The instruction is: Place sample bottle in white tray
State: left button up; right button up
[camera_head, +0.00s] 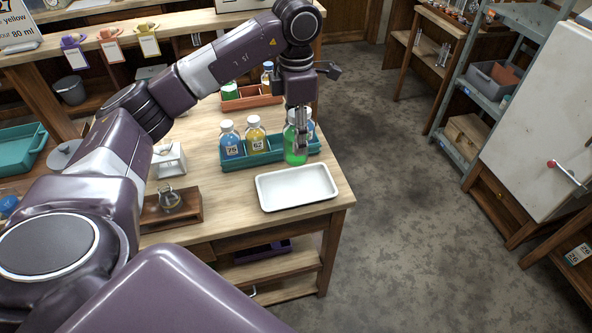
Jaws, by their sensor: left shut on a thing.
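My left gripper (301,128) comes down from above and is shut on a sample bottle (295,152) with bright green liquid. The gripper hides part of the bottle, which looks upright. The bottle shows in front of the teal rack's right part, just behind the white tray's back edge; I cannot tell how high it hangs. The white tray (297,203) lies empty near the table's front right corner. The teal rack (232,164) holds a blue bottle (231,140), a yellow bottle (255,135) and another bottle partly hidden behind my gripper. My right gripper is not in view.
An orange-brown rack (252,101) with bottles stands farther back. A small flask (169,198) sits on a wooden stand (189,215) left of the tray. A white device (169,160) stands behind it. The floor right of the table is clear.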

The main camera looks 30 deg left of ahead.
pick_arm(q)
notch_tip(320, 180, down, 7)
jog(key=shift+r+p, duration=0.2)
jog(key=shift+p, duration=0.35)
notch_tip(320, 180, down, 5)
jog(key=shift+r+p, duration=0.1)
jog(key=shift+p, duration=0.35)
jog(key=o, duration=1.5)
jog(key=shift+c, duration=0.2)
